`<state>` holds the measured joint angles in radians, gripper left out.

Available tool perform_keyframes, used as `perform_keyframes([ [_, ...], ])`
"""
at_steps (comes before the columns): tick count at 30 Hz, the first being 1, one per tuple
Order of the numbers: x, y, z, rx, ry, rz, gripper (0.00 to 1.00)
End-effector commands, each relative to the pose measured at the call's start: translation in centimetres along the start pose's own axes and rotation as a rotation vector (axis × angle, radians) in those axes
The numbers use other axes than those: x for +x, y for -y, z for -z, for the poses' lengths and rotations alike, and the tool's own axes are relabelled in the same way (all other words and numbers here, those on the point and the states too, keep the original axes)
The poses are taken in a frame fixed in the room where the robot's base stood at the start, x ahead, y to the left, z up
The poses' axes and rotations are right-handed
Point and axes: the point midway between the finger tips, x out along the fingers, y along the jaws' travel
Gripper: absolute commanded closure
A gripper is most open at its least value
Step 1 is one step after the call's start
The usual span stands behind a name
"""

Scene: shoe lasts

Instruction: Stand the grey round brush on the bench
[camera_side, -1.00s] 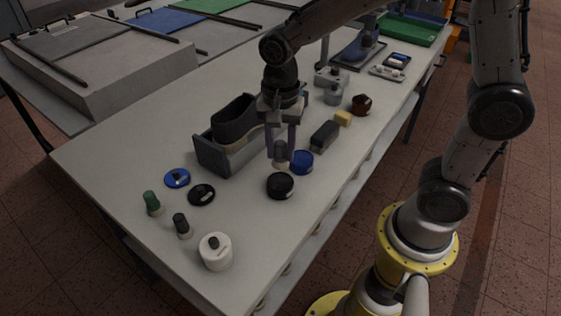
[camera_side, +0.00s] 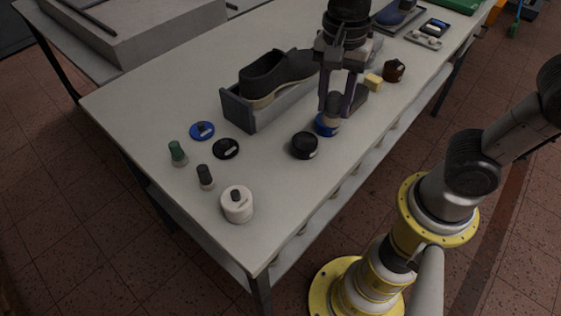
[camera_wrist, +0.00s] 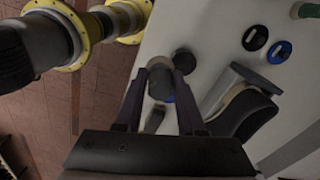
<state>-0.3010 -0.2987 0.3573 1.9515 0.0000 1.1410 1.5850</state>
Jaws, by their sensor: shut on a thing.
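My gripper (camera_side: 337,108) is shut on the grey round brush (camera_side: 332,117), which has a pale lower end. In the side view the brush overlaps the blue tin (camera_side: 321,128); I cannot tell whether it touches the tin or hangs above it. In the wrist view the brush (camera_wrist: 160,83) sits between the two fingertips of my gripper (camera_wrist: 161,76), with part of the blue tin behind it. The pale bench (camera_side: 270,175) lies below, and the fingers partly hide the brush.
A black tin (camera_side: 304,146) stands just left of the gripper. A dark shoe (camera_side: 277,76) rests in a grey holder (camera_side: 238,112) behind. Green (camera_side: 177,153) and dark (camera_side: 205,177) brushes, lids and a white jar (camera_side: 237,205) stand left.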

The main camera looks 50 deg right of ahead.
Motion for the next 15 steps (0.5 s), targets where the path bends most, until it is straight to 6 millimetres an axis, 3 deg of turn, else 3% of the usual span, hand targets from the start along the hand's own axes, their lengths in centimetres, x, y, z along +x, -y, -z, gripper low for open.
perform_keyframes([
  [3, 1.6, -2.8, -1.4, -0.032, -0.001, -0.003, 1.0],
  [8, 2.5, -4.9, -2.4, -0.082, -0.002, -0.004, 1.0],
  [11, 2.4, -5.0, -2.8, -0.102, -0.001, 0.006, 1.0],
  [15, 3.1, -3.3, -3.2, -0.11, -0.001, 0.006, 1.0],
])
